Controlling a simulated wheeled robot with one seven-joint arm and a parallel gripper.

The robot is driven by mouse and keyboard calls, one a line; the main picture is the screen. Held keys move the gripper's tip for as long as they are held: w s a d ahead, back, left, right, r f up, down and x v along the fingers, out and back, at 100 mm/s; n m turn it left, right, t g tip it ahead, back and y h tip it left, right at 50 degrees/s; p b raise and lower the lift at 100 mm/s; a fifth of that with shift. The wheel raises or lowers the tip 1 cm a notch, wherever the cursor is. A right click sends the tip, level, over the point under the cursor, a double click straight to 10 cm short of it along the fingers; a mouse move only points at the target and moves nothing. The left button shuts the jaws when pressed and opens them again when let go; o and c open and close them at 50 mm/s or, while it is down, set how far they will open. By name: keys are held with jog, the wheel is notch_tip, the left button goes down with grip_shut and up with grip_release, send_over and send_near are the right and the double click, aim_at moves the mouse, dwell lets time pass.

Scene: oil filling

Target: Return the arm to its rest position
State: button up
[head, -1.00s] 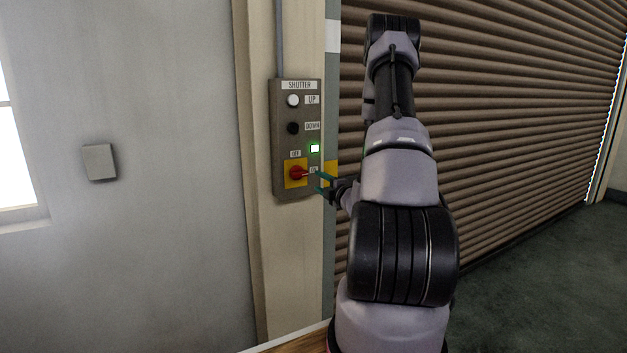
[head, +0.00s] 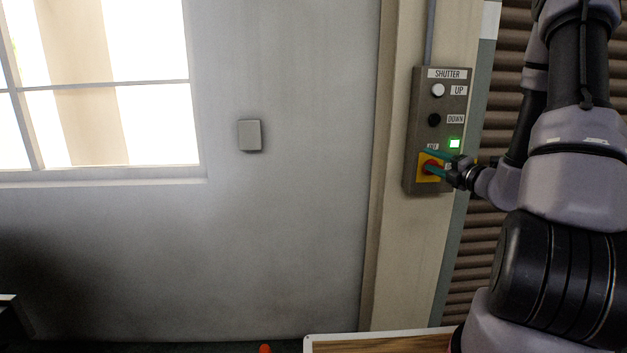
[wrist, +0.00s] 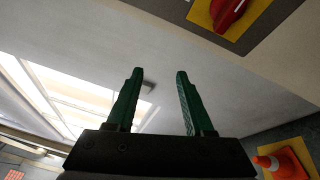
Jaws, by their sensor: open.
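My gripper (head: 432,161) is at the shutter control box (head: 410,150) in the head view, with its teal fingers in front of the red rotary switch (head: 430,166) on its yellow plate. In the wrist view the gripper (wrist: 160,85) is open, with nothing between its two green fingers. The red switch (wrist: 228,12) shows at the top right there, apart from the fingertips. A green lamp (head: 454,143) is lit on the box. My arm reaches in from the right of the head view.
The box is on a beige post (head: 390,260) beside a brown roller shutter (head: 475,240). A grey wall plate (head: 250,135) and a window (head: 100,80) are to the left. A wooden surface (head: 380,343) is below. An orange cone (wrist: 284,163) shows in the wrist view.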

jog(key=s+a+r+n+g+y, duration=0.3)
jog(key=s+a+r+n+g, duration=0.3)
jog(key=a+n, duration=0.45)
jog(key=s+a+r+n+g+y, duration=0.3)
jog(key=s+a+n+g, duration=0.3)
jog(key=s+a+n, duration=0.45)
jog(key=s+d+r+n+g+h, duration=0.15)
jog(key=s+n+h, duration=0.4)
jog(key=n, duration=0.55)
jog(key=s+d+r+n+t+h, duration=0.3)
jog(key=d+n, duration=0.4)
jog(key=n, duration=0.3)
jog(key=shift+s+d+r+t+h, duration=0.35)
jog(key=shift+s+r+h, duration=0.3)
jog(key=shift+r+h, duration=0.65)
